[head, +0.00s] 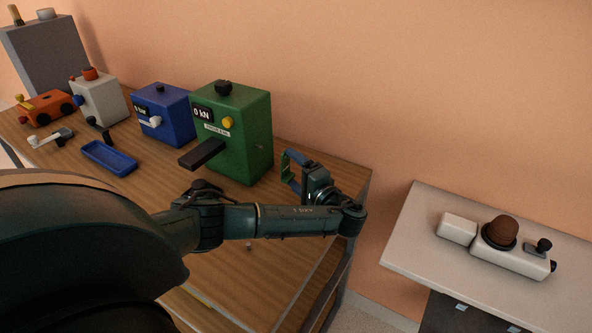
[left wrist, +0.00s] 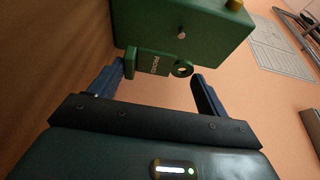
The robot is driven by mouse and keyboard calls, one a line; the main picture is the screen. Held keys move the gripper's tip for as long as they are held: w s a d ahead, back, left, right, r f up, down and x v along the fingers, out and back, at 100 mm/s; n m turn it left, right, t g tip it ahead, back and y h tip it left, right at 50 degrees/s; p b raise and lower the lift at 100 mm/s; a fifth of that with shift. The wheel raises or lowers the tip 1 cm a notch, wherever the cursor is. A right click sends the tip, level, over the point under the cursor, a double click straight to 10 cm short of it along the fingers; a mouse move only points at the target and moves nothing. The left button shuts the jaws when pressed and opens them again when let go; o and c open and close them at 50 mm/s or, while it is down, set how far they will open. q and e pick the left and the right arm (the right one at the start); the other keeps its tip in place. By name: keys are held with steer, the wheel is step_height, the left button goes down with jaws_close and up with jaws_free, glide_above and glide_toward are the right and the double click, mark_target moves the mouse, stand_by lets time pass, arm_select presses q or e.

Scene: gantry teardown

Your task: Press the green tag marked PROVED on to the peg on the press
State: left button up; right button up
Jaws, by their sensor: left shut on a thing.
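The green tag marked PROVED (left wrist: 153,64) is between the fingers of my left gripper (left wrist: 160,70) in the left wrist view. Its ring end (left wrist: 182,69) with a hole is at the right, near the right finger. My left gripper (head: 291,167) is shut on the tag, right of the green press (head: 245,125) in the head view. The press also shows in the left wrist view (left wrist: 215,25). A small metal peg (left wrist: 181,36) sticks out of its side, apart from the ring in the picture; the peg also shows in the head view (head: 260,147). My right gripper is not in view.
A blue box (head: 168,112), a white box (head: 100,98) and a blue tray (head: 108,157) stand left of the press on the wooden bench (head: 222,250). A separate light shelf (head: 420,235) at the right holds a device with a brown dome (head: 502,230).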

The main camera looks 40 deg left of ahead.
mark_target(282, 169)
arm_select(q)
steer(key=shift+s+a+p, duration=0.15)
steer(key=shift+a+p, duration=0.05)
steer(key=shift+a, duration=1.1)
steer(key=shift+s+a+p, duration=0.15)
steer(key=shift+a, duration=1.15)
steer(key=shift+s+a, duration=0.1)
steer(key=shift+a, duration=0.85)
steer(key=shift+a, duration=0.4)
steer(key=o, duration=1.1)
steer(key=shift+a, duration=0.1)
steer(key=b+v, duration=0.1)
steer(key=v, duration=1.2)
steer(key=shift+d+p, duration=0.5)
steer(key=shift+d, duration=1.6)
